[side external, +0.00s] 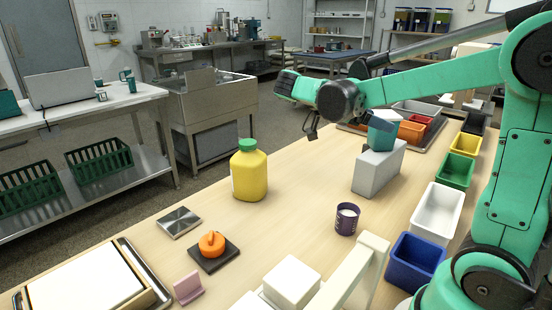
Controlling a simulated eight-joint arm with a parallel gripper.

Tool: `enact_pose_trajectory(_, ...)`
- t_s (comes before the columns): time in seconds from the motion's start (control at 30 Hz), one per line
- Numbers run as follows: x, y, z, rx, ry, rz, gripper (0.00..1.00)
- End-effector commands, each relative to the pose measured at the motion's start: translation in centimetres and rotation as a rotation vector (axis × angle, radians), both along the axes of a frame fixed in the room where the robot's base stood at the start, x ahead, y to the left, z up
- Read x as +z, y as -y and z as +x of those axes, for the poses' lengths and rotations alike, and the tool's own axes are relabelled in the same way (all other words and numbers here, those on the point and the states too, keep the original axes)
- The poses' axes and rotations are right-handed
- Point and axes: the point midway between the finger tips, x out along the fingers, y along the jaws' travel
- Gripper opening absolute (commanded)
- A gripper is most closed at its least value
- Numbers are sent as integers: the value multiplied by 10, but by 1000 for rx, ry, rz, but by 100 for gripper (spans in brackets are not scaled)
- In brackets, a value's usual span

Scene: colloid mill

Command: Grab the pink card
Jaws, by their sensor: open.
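A small pink card (188,288) stands upright or slightly leaning on the wooden table near the front edge of the side view, between a wood-framed tray and a dark square base. My gripper (311,132) is high above the middle of the table, up and to the right of the card and well apart from it. It is open, and I see nothing held in it. Its fingers are small and dark in this view.
An orange knobbed piece (211,243) on a dark base and a steel plate (179,222) are near the card. A yellow bottle (249,172) stands behind. A purple cup (346,219), white blocks (291,285) and colored bins (416,262) are rightward. The table's middle is clear.

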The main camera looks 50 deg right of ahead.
Motion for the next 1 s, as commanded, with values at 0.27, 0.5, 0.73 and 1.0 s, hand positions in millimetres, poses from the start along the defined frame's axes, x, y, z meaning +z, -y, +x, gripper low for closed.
enact_pose_trajectory(0.27,0,0,0,0,0,0,46)
enact_pose_trajectory(0.5,15,0,0,0,0,0,46)
enact_pose_trajectory(0.73,28,-10,8,34,25,171,46)
enact_pose_trajectory(1.0,-37,-83,43,163,172,829,46)
